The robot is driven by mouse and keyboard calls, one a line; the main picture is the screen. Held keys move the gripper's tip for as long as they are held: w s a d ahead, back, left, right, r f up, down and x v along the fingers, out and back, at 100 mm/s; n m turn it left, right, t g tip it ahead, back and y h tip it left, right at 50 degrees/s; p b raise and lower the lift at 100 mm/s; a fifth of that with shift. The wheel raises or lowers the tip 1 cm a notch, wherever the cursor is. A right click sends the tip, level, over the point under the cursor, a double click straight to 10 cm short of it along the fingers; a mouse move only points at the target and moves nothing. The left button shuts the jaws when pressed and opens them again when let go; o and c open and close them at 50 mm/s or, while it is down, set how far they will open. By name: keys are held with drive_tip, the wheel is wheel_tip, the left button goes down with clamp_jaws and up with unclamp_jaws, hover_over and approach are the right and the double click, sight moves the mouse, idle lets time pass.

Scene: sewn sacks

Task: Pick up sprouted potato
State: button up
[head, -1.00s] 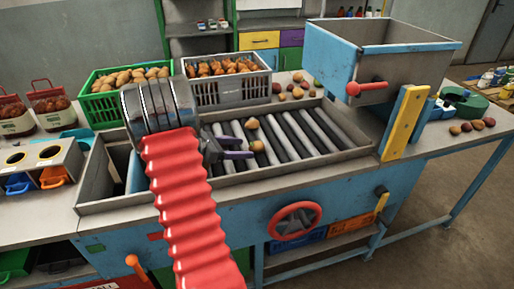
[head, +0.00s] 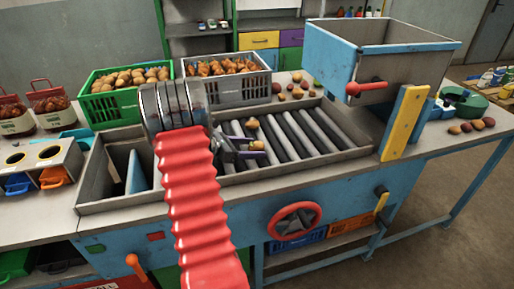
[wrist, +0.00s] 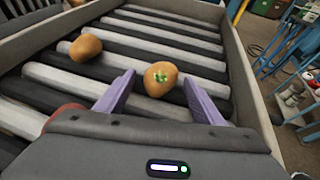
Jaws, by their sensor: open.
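The sprouted potato (wrist: 161,78) is round and orange-brown with a small green sprout on top. It lies on the roller bed (head: 298,133), and in the wrist view it sits at the mouth of my gripper (wrist: 163,92), between and slightly beyond the purple fingertips. My gripper is open, with a gap on both sides of the potato. In the head view the potato (head: 257,146) shows beside the fingertips. A second potato (wrist: 86,47), with no sprout visible, lies on the rollers farther left in the wrist view. It also shows in the head view (head: 252,123).
Grey walls (head: 290,174) frame the roller bed. A blue hopper (head: 330,60) stands at the right back. Loose potatoes (head: 297,94) lie on the bench behind. The rollers to the right are clear.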

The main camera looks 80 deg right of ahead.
sight(252, 145)
drive_tip(key=c, duration=1.2)
wheel_tip(252, 145, up, 10)
idle(0.4)
drive_tip(key=shift+s, duration=0.15)
idle(0.6)
